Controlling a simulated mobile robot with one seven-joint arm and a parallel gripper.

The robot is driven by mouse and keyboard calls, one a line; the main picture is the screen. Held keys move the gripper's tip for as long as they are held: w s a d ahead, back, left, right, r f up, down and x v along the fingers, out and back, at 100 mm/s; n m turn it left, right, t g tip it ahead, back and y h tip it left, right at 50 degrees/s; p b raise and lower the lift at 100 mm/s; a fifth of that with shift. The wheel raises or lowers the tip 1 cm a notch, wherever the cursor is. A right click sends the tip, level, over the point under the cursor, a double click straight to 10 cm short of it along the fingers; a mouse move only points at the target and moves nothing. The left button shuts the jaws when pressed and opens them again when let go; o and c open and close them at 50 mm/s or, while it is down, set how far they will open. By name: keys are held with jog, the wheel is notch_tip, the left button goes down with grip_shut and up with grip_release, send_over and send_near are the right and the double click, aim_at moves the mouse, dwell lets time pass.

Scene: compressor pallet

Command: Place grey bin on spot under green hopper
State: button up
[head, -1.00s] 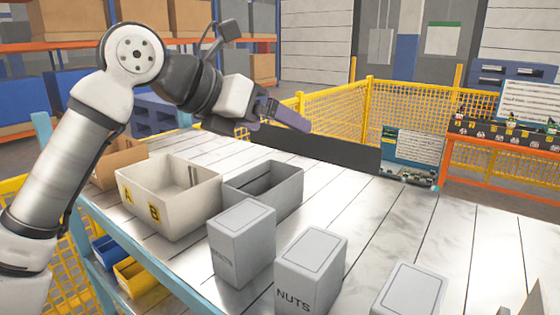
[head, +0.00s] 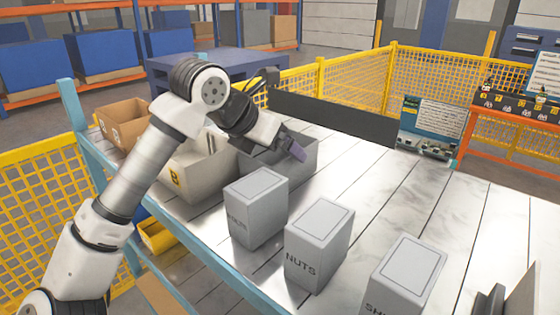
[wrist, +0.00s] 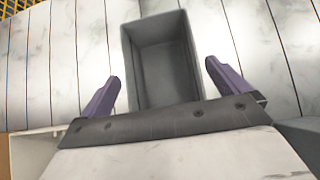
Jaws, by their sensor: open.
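The grey bin (head: 306,160) is an open, empty box on the white slatted table, right of the cream bin. In the wrist view the grey bin (wrist: 190,50) lies ahead between my fingers, its inside bare. My gripper (head: 292,145) is over the grey bin in the head view and hides part of it. In the wrist view my gripper (wrist: 162,85) has its two purple fingers spread wide, with nothing between them held. I cannot tell if the fingers touch the bin. No green hopper is clearly visible.
A cream bin marked B (head: 190,180) stands close left, with a cardboard box (head: 122,122) beyond. Several grey lidded boxes stand in front, one marked NUTS (head: 318,250). A dark panel (head: 335,120) stands behind. The table's right middle (head: 400,195) is clear.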

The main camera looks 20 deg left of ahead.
jog(key=p+x, duration=0.2)
jog(key=x, duration=0.1)
jog(key=shift+w+d, duration=0.2)
jog(key=shift+w, duration=0.1)
jog(key=shift+w+f, duration=0.2)
jog(key=shift+f, duration=0.2)
jog(key=c, duration=1)
jog(key=shift+r, duration=0.1)
